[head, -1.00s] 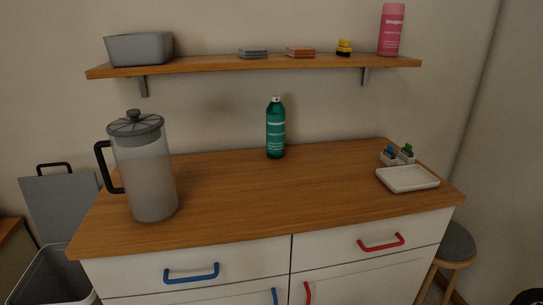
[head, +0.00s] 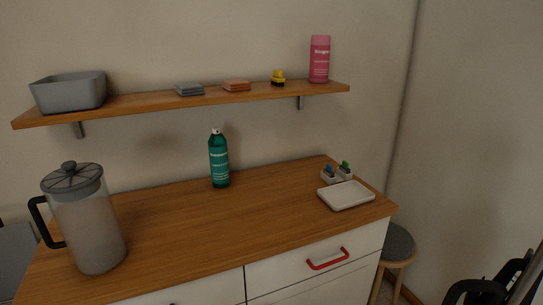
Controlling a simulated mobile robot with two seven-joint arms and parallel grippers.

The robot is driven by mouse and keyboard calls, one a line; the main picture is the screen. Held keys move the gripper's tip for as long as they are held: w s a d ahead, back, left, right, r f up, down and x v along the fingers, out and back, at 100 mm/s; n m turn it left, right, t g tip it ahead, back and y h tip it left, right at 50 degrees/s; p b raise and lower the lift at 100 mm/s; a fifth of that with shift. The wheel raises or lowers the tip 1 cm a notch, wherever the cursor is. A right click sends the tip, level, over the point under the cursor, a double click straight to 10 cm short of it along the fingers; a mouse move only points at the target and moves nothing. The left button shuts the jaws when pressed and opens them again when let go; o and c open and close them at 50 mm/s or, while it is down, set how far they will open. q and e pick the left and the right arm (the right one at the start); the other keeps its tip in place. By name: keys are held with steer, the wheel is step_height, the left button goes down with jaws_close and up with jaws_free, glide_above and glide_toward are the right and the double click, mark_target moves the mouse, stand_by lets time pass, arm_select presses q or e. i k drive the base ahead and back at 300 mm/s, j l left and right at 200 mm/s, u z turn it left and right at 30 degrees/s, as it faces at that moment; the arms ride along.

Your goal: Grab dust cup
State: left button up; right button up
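A translucent cylindrical container (head: 90,232) stands upright at the left end of the wooden cabinet top in the head view. It has a grey ribbed lid with a knob and a black side handle. It may be the dust cup, but I cannot tell for sure. Its inside looks cloudy grey. Neither of my grippers is in view, and nothing is touching the container.
The cabinet top (head: 200,235) also holds a green spray bottle (head: 219,160), a white tray (head: 346,195) and small caddies. A shelf (head: 130,105) hangs above. A stool (head: 398,243) stands right; an unclear black object (head: 478,290) is at bottom right.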

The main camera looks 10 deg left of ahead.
mark_target(86, 219)
steer(key=u, duration=1.4)
steer(key=i+j+z, duration=0.35)
steer(key=i+j, duration=0.25)
